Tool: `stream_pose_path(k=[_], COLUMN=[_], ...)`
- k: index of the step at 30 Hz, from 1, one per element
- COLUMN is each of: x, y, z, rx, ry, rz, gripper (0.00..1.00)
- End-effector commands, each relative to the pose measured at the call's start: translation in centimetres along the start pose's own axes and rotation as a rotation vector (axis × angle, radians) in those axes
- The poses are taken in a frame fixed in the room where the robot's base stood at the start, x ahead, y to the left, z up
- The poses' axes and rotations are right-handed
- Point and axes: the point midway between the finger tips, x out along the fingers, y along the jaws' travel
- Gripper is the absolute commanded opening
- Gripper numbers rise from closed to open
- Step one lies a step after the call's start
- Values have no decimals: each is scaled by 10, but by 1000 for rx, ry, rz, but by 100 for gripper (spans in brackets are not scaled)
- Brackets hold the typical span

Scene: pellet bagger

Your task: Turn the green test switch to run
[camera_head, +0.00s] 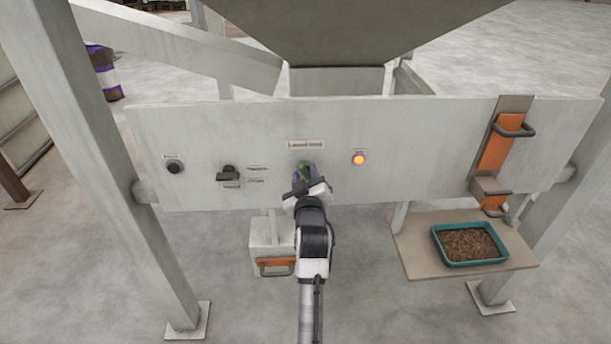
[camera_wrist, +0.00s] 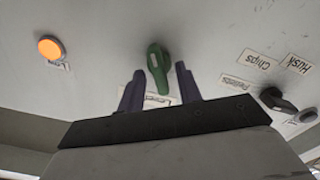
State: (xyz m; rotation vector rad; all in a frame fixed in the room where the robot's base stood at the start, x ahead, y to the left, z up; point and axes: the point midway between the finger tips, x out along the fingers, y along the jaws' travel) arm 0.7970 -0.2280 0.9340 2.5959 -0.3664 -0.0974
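The green switch (camera_head: 305,170) is on the grey panel (camera_head: 420,150), just left of the panel's middle, partly hidden by my gripper in the head view. In the wrist view the green switch knob (camera_wrist: 157,68) shows whole, its long grip running nearly up and down the picture. My gripper (camera_head: 303,178) is at the panel in front of the switch. In the wrist view my gripper (camera_wrist: 158,84) has its two fingers apart, one on each side of the knob's lower end, with gaps visible. A label below the knob is partly covered by the fingers.
An orange lit lamp (camera_head: 359,159) sits right of the switch. An orange lever part (camera_head: 497,145) and a teal tray (camera_head: 468,261) of pellets are at the right. A hopper (camera_head: 350,30) hangs above.

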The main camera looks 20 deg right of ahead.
Motion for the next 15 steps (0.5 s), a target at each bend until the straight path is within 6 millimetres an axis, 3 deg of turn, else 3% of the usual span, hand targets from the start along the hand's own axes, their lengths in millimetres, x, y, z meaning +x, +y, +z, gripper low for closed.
stream_pose_path(k=[1, 9, 15], x=[0, 0, 0], y=[0, 0, 0], z=[0, 0, 0], rx=[0, 0, -4], ry=[0, 0, 0], rz=[0, 0, 0], gripper=[33, 0, 0])
